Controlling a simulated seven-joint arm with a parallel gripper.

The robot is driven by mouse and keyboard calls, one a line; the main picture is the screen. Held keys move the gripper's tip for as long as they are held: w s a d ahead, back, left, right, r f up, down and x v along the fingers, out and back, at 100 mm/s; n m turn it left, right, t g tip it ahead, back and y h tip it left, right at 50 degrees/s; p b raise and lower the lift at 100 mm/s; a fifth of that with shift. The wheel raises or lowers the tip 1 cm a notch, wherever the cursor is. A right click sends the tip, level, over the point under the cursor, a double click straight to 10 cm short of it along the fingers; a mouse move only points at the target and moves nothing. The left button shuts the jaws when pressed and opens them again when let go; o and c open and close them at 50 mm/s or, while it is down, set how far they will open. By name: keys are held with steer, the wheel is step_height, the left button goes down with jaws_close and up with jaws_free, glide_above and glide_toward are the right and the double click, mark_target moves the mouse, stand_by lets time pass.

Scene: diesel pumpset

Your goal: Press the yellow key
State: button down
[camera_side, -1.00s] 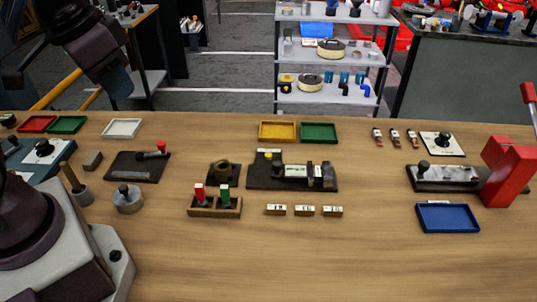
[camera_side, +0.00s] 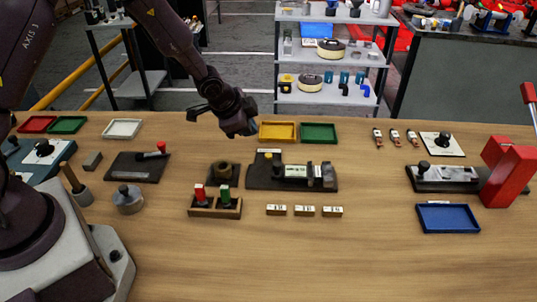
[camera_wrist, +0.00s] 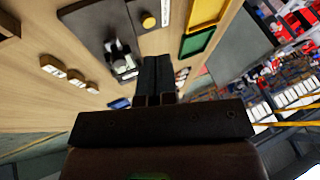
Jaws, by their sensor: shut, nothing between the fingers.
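The yellow key (camera_side: 268,156) is a small round yellow button at the back left of a black plate (camera_side: 262,183) in the middle of the table. In the wrist view the key (camera_wrist: 149,22) shows near the top, with a white label beside it. My gripper (camera_side: 243,132) is above the back of the table, up and left of the key in the side view, and apart from it. In the wrist view its fingers (camera_wrist: 153,75) are together with nothing between them.
Yellow (camera_side: 277,131) and green (camera_side: 319,133) trays lie behind the plate. A holder with red and green handles (camera_side: 214,206) stands at its front left. Several small labelled blocks (camera_side: 304,211) lie in front. The table's front middle is clear.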

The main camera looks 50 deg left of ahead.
mark_target(269, 156)
steer(key=w+m+t, duration=0.1)
steer(key=w+d+r+m+t+h, duration=0.1)
steer(key=w, duration=0.1)
steer(key=w+d+r+m+t, duration=0.1)
steer(key=w, duration=0.1)
steer(key=shift+r, duration=0.25)
steer(key=shift+f, duration=4.45)
steer(key=shift+f, duration=0.1)
steer(key=shift+f, duration=0.3)
steer(key=shift+f, duration=0.4)
steer(key=shift+r, duration=0.85)
